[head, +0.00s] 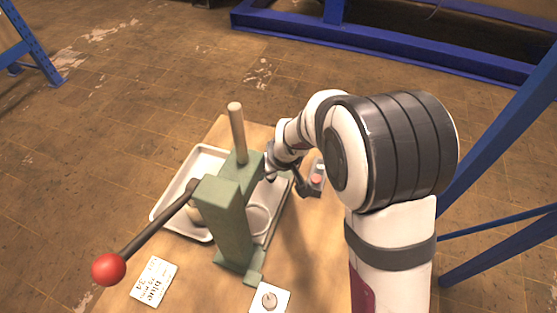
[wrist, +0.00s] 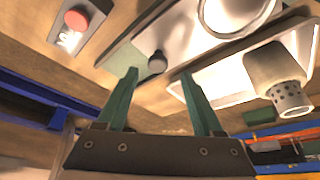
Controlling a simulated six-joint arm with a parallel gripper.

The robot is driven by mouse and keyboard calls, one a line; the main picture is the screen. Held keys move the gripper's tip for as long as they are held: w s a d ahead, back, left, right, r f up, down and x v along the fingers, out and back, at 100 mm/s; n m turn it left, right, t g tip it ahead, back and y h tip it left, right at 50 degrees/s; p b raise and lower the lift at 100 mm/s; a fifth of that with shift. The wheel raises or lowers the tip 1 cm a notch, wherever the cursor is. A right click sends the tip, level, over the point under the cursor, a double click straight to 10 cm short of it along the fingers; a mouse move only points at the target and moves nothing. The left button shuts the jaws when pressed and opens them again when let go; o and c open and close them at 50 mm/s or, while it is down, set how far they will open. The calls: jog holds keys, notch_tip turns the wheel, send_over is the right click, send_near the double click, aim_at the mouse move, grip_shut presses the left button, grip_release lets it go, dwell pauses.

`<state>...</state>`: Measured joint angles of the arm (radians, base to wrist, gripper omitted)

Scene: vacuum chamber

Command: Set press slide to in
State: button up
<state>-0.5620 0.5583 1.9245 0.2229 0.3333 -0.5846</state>
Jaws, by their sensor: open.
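The press (head: 230,225) is a green frame with a lever ending in a red ball (head: 109,269). Its slide (head: 283,194) is a flat grey-green plate with a pale round spot, lying at the right of the press column. In the wrist view, the slide (wrist: 122,58) carries a small dark knob (wrist: 157,63). My gripper (wrist: 159,76) is open, with two green fingers. The knob appears between the fingertips or just beyond them; I cannot tell the depth or whether they touch. In the head view, my arm and the press partly hide the gripper and knob.
A pale metal tray (head: 167,207) lies left of the press; a perforated cup (wrist: 290,97) shows at the tray in the wrist view. A box with a red button (head: 317,179) stands right of the slide. A printed card (head: 152,282) lies at the front left.

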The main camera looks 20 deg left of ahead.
jog(key=v, duration=1.1)
jog(key=shift+r, duration=0.2)
jog(key=shift+s+d, duration=0.15)
jog(key=s+d+r+m+g+h, duration=0.1)
jog(key=s+d+r+m+g, duration=0.1)
jog(key=s+d+m, duration=1.2)
jog(key=s+d+g, duration=0.1)
jog(key=s+d, duration=0.4)
jog(key=s, duration=0.3)
jog(key=shift+d+r+m, duration=0.2)
jog(key=shift+d+m, duration=0.1)
